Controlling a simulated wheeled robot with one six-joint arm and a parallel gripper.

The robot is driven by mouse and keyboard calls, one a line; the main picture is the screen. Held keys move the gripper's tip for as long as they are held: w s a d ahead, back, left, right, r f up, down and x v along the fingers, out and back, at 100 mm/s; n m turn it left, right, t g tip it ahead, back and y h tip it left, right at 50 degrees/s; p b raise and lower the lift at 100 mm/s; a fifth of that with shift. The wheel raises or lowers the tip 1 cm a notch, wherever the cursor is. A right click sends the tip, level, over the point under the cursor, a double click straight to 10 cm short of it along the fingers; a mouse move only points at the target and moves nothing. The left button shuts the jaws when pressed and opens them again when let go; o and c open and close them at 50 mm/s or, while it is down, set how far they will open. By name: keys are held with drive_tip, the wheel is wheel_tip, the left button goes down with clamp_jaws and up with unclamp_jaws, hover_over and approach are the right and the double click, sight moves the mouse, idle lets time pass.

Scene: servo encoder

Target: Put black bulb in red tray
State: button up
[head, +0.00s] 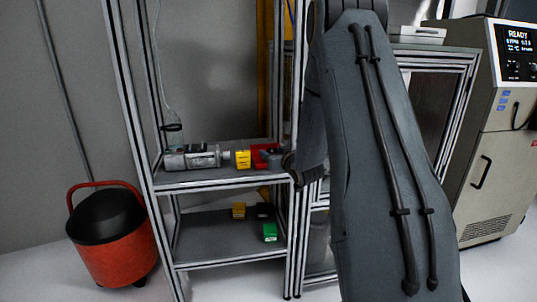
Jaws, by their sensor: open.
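A red object (259,149), possibly the red tray, sits on the upper shelf and is partly hidden by my gripper. My gripper (271,158) is a dark shape at the right end of that shelf, close to the red object. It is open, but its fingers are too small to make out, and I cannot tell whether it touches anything. A small black object (263,210) lies on the lower shelf. I cannot tell whether it is the black bulb, and I see no clear bulb elsewhere.
The upper shelf (215,182) also holds a silver cylinder (192,158), a yellow block (243,159) and a bottle (173,132). A yellow block (238,210) and green block (270,232) are below. Metal posts frame the shelves. A red bucket-like container (115,250) stands left.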

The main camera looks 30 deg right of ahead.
drive_tip(key=d+v, duration=0.1)
drive_tip(key=v, duration=1)
drive_tip(key=s+a+f+g, duration=0.1)
drive_tip(key=s+a+g, duration=0.4)
drive_tip(key=s, duration=0.5)
drive_tip(key=s+a+f+m+g, duration=0.1)
drive_tip(key=s+a+g, duration=0.4)
drive_tip(key=s, duration=0.5)
drive_tip(key=s+a+f+g+y, duration=0.1)
drive_tip(key=s+a+g, duration=0.4)
drive_tip(key=s+a, duration=0.3)
drive_tip(key=s, duration=0.3)
drive_tip(key=shift+m+g, duration=0.3)
drive_tip(key=shift+g, duration=0.1)
drive_tip(key=shift+a+f, duration=0.1)
